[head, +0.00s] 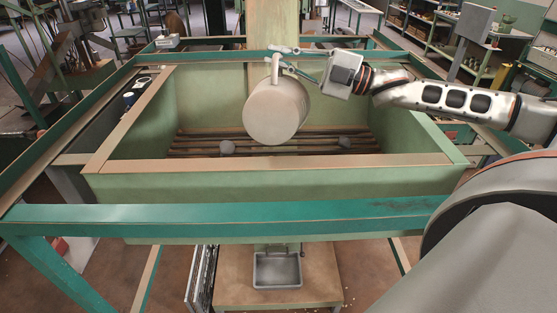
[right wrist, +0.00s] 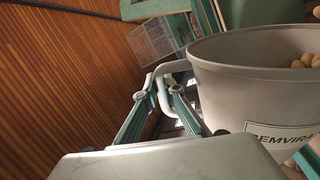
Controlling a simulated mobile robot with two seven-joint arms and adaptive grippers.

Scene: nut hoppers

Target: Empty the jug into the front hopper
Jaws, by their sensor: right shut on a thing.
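The beige jug (head: 272,113) hangs over the front hopper (head: 270,193), tilted, with a plain round end facing the head camera and no nuts showing there. In the right wrist view the jug (right wrist: 235,85) shows its open rim, a printed label, and round tan nuts (right wrist: 306,61) inside. My right gripper (head: 279,60) is shut on the jug's handle; in the right wrist view its fingertips (right wrist: 160,92) close around that handle. The hopper is a green open box with a wooden-coloured rim, and bars (head: 190,143) cross its bottom. My left gripper is not in view.
A teal frame rail (head: 225,217) runs along the hopper's near side. A pale post (head: 273,35) stands behind the jug. Below the hopper, a metal tray (head: 277,270) sits on a wooden stand.

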